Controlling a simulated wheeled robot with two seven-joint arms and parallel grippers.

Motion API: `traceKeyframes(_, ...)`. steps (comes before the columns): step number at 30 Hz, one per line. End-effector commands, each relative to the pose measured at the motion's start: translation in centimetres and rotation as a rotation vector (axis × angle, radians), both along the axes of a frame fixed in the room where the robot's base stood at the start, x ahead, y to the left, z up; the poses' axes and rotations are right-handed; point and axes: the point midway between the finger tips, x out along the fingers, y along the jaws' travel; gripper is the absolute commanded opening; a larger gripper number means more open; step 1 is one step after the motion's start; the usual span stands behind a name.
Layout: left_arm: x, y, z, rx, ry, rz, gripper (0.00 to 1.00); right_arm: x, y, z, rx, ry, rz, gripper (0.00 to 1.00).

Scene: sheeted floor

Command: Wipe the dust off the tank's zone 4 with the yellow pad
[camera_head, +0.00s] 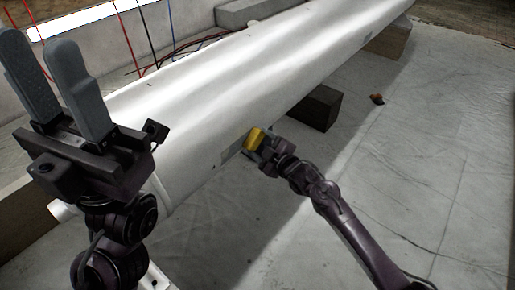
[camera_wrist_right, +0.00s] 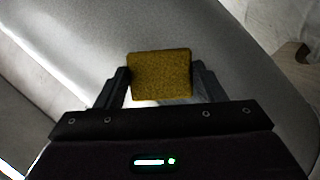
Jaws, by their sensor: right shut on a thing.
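The white tank (camera_head: 215,95) lies on its side as a long cylinder, running from lower left to upper right in the head view. My right gripper (camera_head: 262,142) is shut on the yellow pad (camera_head: 254,138) at the tank's lower near side. The pad also shows between the fingers in the right wrist view (camera_wrist_right: 160,75), with the grey tank surface (camera_wrist_right: 230,35) behind it. I cannot tell whether the pad touches the tank. A greyish patch (camera_head: 232,151) shows beside the pad. My left gripper (camera_head: 52,85) is open and empty, raised at the left. No zone numbers are readable.
Dark blocks stand under the tank, one near the middle (camera_head: 319,107) and a brown one farther back (camera_head: 388,40). A small orange-brown object (camera_head: 377,98) lies on the sheeted floor (camera_head: 430,160). Red and blue cables hang behind the tank. The floor at right is mostly clear.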

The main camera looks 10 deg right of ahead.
Motion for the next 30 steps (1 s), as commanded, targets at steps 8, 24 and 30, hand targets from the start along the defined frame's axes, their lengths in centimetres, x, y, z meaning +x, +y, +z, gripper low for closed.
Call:
traceKeyframes(8, 0.0, 0.0, 0.7, 0.000, 0.000, 0.000, 0.36, 0.0, -0.1, 0.5, 0.003, -0.007, -0.002, 0.45)
traceKeyframes(24, 0.0, 0.0, 2.6, 0.000, 0.000, 0.000, 0.36, -2.4, 2.8, 0.4, 0.005, -0.005, 0.006, 0.45)
traceKeyframes(30, 0.0, 0.0, 3.5, 0.000, 0.000, 0.000, 0.36, -3.4, 3.8, 0.6, 0.006, -0.006, 0.010, 0.45)
